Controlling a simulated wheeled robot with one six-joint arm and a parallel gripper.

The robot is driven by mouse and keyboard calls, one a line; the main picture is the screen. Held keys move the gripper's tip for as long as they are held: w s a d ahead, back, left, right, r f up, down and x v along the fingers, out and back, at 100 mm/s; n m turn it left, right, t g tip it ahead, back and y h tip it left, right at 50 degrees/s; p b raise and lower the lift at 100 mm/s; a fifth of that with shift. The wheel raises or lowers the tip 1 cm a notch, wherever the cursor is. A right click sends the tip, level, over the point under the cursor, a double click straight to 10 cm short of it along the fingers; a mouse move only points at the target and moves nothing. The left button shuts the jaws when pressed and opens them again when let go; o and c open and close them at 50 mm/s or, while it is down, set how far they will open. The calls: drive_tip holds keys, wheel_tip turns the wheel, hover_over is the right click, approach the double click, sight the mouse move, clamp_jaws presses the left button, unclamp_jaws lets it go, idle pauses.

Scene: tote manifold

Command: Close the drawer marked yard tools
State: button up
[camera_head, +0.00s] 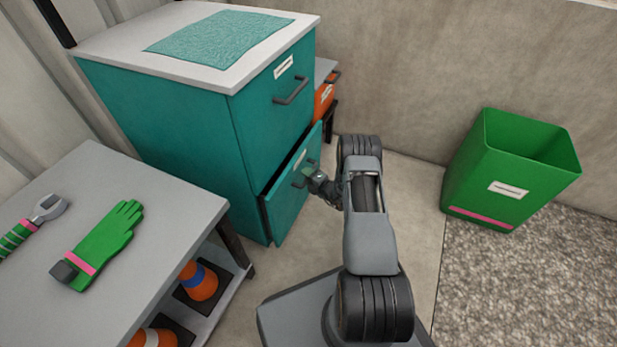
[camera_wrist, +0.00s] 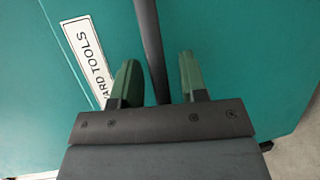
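The drawer marked yard tools (camera_head: 286,212) is the lower drawer of a teal cabinet (camera_head: 175,130). It stands part way out, its front ahead of the cabinet face. In the wrist view its label (camera_wrist: 88,52) reads "YARD TOOLS", partly covered by a finger, on the teal front (camera_wrist: 245,60). My gripper (camera_head: 309,174) is at the drawer front. In the wrist view my gripper (camera_wrist: 158,78) is open, with the dark bar handle (camera_wrist: 150,40) between its two green fingers. Gaps show on both sides of the bar. The drawer's inside is mostly hidden.
The upper drawer (camera_head: 270,110) is shut. A grey table (camera_head: 150,210) with a green glove (camera_head: 108,240) and a wrench (camera_head: 35,222) stands at left. A green bin (camera_head: 500,170) stands at right. An orange container (camera_head: 323,100) sits behind the cabinet. Concrete floor lies clear right of my arm.

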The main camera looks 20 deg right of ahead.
drive_tip(key=shift+c, duration=0.2)
clamp_jaws()
